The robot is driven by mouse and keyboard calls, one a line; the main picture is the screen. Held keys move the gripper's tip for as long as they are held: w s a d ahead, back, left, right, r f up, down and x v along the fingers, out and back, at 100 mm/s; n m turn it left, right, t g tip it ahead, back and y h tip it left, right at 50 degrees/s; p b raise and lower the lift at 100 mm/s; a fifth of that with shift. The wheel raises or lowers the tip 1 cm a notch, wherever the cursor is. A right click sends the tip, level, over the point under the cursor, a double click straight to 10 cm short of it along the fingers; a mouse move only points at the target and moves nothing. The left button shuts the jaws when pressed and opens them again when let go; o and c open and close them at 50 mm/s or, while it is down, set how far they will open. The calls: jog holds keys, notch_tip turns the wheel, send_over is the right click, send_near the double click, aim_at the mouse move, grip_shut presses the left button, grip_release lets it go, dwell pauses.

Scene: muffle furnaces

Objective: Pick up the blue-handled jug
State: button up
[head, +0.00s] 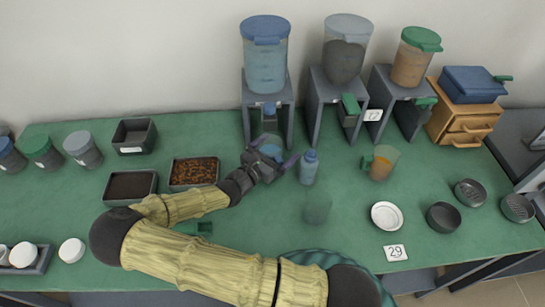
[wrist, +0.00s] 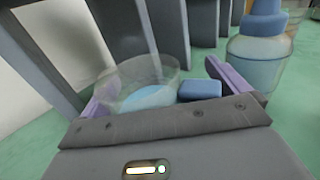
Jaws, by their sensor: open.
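The blue-handled jug (wrist: 140,90) is a clear container with light blue contents and a solid blue handle (wrist: 200,90) on its right side. In the head view the jug (head: 269,141) stands at the foot of the left dispenser stand, partly hidden by my gripper. My gripper (head: 274,152) is open, with its purple fingers spread. In the wrist view the jug and handle show between the two fingers of my gripper (wrist: 168,88), the left finger close to the jug's wall. I cannot tell whether either finger touches it. The jug's lower part is hidden behind the gripper body.
A blue-capped bottle (head: 309,167) stands close right of my gripper. The grey stand (head: 247,113) with the blue-lidded dispenser (head: 266,60) rises behind the jug. An orange-filled jug (head: 381,163) and white dish (head: 386,216) are farther right; a tray of brown pieces (head: 194,172) is left.

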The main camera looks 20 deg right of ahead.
dwell(0.4)
jog(key=c, duration=1.3)
